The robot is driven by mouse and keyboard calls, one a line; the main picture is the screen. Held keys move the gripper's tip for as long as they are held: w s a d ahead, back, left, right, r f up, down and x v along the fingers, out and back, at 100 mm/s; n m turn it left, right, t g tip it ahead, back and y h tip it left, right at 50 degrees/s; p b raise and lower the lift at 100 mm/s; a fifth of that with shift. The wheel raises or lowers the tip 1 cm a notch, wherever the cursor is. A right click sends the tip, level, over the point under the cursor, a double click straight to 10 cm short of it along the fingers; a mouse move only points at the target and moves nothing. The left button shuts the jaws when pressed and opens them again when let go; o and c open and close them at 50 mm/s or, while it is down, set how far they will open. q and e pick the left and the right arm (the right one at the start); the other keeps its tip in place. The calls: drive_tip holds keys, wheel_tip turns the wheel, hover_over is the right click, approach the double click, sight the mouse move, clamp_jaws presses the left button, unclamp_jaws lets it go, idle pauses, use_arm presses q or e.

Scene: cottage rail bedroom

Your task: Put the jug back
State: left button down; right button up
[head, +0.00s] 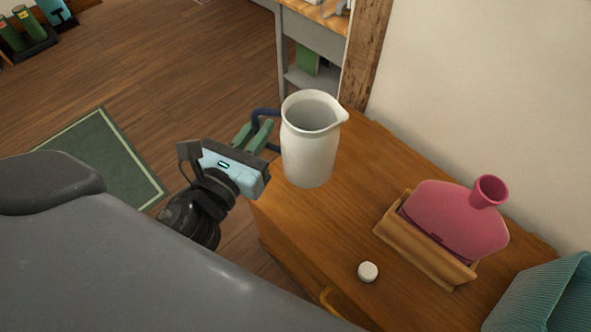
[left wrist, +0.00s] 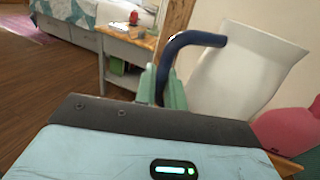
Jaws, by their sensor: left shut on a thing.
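The white jug (head: 310,150) with a dark blue handle is at the far left end of the wooden cabinet top, upright, spout to the right. I cannot tell for sure whether its base touches the wood. My left gripper (head: 262,134) comes from the left and is shut on the jug's handle. In the left wrist view the green fingers (left wrist: 163,88) are at the blue handle (left wrist: 190,40), with the jug's white body (left wrist: 240,75) to the right, tilted in that picture. My right gripper is not in view.
On the cabinet top (head: 345,215) are a pink hot-water bottle (head: 455,215) in a wooden holder (head: 425,245), a small white round knob-like piece (head: 368,271) and a teal ribbed item (head: 545,298). A wall and wooden post (head: 368,50) stand behind. Bare wood lies right of the jug.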

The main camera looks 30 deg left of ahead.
use_arm(q)
drive_tip(key=s+d+f+m+g+h, duration=0.1)
drive_tip(key=d+f+m+h, duration=0.5)
drive_tip(key=f, duration=0.7)
drive_tip(key=shift+s+d+f+g+h+p, duration=0.35)
drive_tip(key=shift+d+g+h, duration=0.45)
drive_tip(key=shift+d+h, duration=0.65)
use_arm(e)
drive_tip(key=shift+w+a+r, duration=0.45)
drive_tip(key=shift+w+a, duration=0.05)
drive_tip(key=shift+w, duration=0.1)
use_arm(q)
drive_tip(key=shift+a+r, duration=0.1)
drive_tip(key=shift+a, duration=0.1)
